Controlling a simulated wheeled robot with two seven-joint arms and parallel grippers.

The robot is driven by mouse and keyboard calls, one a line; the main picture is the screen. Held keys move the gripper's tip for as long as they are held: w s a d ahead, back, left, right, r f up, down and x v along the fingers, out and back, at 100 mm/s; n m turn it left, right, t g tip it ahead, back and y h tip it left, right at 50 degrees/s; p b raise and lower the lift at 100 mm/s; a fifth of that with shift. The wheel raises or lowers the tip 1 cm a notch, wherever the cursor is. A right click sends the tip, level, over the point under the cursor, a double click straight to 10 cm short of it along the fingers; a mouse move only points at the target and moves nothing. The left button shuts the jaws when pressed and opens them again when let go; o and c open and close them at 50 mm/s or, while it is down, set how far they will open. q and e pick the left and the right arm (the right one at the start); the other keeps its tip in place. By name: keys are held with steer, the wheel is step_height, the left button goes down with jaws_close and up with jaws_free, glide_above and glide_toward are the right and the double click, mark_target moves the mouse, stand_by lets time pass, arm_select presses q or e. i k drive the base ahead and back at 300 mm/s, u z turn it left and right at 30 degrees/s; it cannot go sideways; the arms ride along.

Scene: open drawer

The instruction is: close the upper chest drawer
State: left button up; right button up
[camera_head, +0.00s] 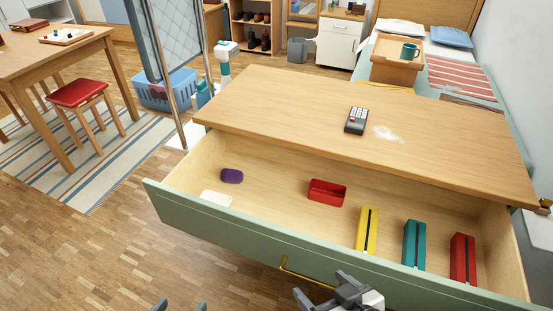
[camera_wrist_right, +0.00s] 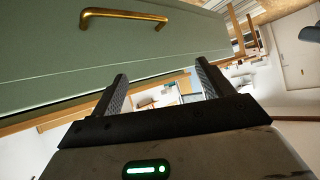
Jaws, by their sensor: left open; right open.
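The upper chest drawer (camera_head: 190,213) is pulled far out of the wooden-topped chest (camera_head: 290,107). Its green front has a brass handle (camera_head: 300,274), which also shows in the right wrist view (camera_wrist_right: 125,15). Inside lie a purple item, a white item, a red tray and yellow, teal and red boxes. My right gripper (camera_head: 322,294) is open and empty in front of the drawer front, close to the handle; whether it touches is unclear. In the right wrist view its two fingers (camera_wrist_right: 160,85) are apart below the handle. My left gripper (camera_head: 179,305) is open at the bottom edge, mostly cut off.
A dark calculator-like device (camera_head: 356,120) and a white smudge (camera_head: 387,133) are on the chest top. A metal-framed stand (camera_head: 172,75) is behind left. A table (camera_head: 50,50) and red stool (camera_head: 78,93) stand on the left; floor before the drawer is clear.

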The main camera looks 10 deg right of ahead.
mark_target(271, 219)
steer(key=k, duration=0.5)
steer(key=u, duration=0.9)
steer(key=i, duration=0.7)
steer(key=z, duration=1.9)
